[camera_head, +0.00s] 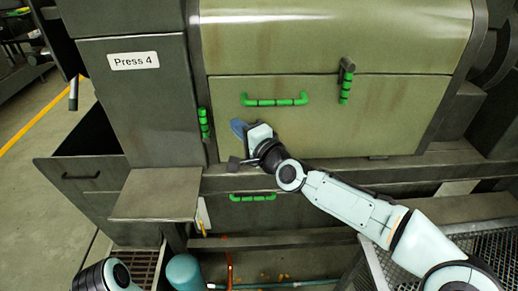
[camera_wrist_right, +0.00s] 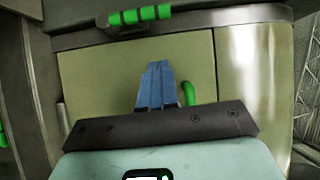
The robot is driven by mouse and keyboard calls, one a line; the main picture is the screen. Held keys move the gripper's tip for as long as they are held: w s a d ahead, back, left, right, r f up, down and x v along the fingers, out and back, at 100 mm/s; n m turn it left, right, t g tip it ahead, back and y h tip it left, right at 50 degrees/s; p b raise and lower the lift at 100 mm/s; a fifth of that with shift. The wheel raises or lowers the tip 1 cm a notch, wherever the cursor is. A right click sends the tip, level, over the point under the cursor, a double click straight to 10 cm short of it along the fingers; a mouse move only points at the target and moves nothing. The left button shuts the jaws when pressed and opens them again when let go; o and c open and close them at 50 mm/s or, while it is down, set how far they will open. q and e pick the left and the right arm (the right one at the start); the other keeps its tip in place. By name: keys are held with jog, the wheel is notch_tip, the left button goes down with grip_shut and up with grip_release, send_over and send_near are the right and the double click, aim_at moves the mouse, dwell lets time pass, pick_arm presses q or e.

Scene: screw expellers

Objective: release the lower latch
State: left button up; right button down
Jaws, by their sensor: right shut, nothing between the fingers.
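A green-gripped latch (camera_head: 204,123) stands upright at the left edge of the press's lower olive panel (camera_head: 400,115). It lies across the top of the right wrist view (camera_wrist_right: 140,15), on a grey bracket. Another green-gripped latch (camera_head: 346,85) hangs at the seam with the upper panel, to the right. My right gripper (camera_head: 239,128) is shut and empty in front of the lower panel. Its blue fingers (camera_wrist_right: 155,85) are a little right of the left latch and apart from it. A green handle (camera_head: 274,99) is above the gripper and partly hidden behind the fingers in the wrist view (camera_wrist_right: 188,93). My left gripper is out of view.
A lower green handle (camera_head: 252,197) sits below the ledge. A grey shelf (camera_head: 155,195) juts out at the left, under the cabinet labelled Press 4 (camera_head: 133,60). An open bin (camera_head: 85,170) stands farther left. Metal grating (camera_head: 485,240) is at the lower right.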

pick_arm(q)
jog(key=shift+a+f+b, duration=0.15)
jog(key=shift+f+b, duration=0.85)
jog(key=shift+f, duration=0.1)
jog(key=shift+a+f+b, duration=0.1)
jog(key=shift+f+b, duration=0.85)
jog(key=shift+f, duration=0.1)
pick_arm(e)
jog(key=v, duration=0.6)
jog(key=shift+s+a+f, duration=0.15)
jog(key=shift+s+a, duration=0.1)
